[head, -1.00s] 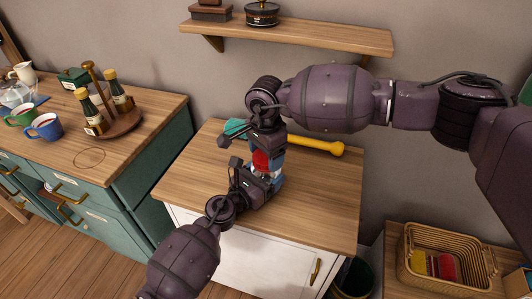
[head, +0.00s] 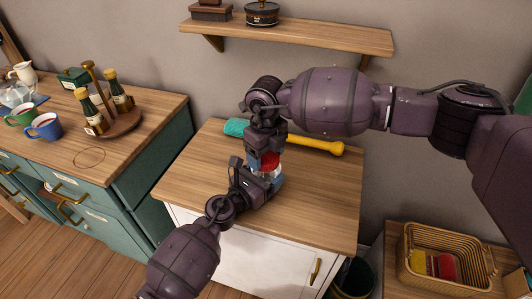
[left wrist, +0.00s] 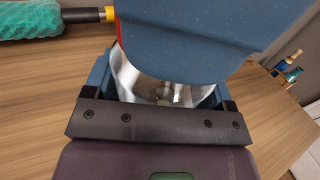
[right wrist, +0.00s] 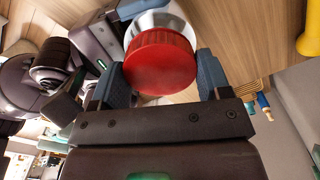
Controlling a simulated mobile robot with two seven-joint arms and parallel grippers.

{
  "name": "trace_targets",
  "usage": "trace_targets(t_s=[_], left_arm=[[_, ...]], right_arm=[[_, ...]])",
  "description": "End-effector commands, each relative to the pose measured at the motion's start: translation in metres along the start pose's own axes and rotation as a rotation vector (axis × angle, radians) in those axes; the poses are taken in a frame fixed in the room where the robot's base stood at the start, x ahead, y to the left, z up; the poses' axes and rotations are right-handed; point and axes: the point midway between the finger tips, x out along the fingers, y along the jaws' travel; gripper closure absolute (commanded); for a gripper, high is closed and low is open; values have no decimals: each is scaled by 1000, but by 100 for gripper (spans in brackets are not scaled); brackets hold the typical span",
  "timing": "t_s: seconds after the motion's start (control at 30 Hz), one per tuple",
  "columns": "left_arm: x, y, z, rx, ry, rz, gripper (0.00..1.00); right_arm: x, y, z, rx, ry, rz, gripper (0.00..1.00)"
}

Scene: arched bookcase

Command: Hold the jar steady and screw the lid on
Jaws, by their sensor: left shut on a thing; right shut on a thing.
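A clear jar (head: 271,173) stands upright on the wooden counter top, mostly hidden by my grippers in the head view. The left wrist view shows its shiny wall (left wrist: 165,92) between the blue fingers of my left gripper (left wrist: 160,100), shut on it from the front left. A red lid (head: 268,160) sits at the jar's mouth. In the right wrist view the round ribbed lid (right wrist: 160,63) lies between the blue fingers of my right gripper (right wrist: 162,80), which is shut on it from above. Whether the threads are engaged is hidden.
A yellow-handled tool (head: 325,146) with a teal head lies behind the jar on the counter (head: 310,210). A wall shelf (head: 300,37) hangs above. A wicker basket (head: 447,270) stands lower right. The counter's front and right are clear.

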Motion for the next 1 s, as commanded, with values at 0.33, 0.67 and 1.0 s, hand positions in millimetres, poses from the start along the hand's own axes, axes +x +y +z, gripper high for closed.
trace_targets(t_s=[0.33, 0.67, 1.0], left_arm=[[0, 0, 0, 0, 0, 1, 89], [0, 0, 0, 0, 0, 1, 89], [0, 0, 0, 0, 0, 0, 89]], right_arm=[[0, 0, 0, 513, 0, 1, 58], [1, 0, 0, 972, 0, 0, 58], [0, 0, 0, 968, 0, 0, 4]])
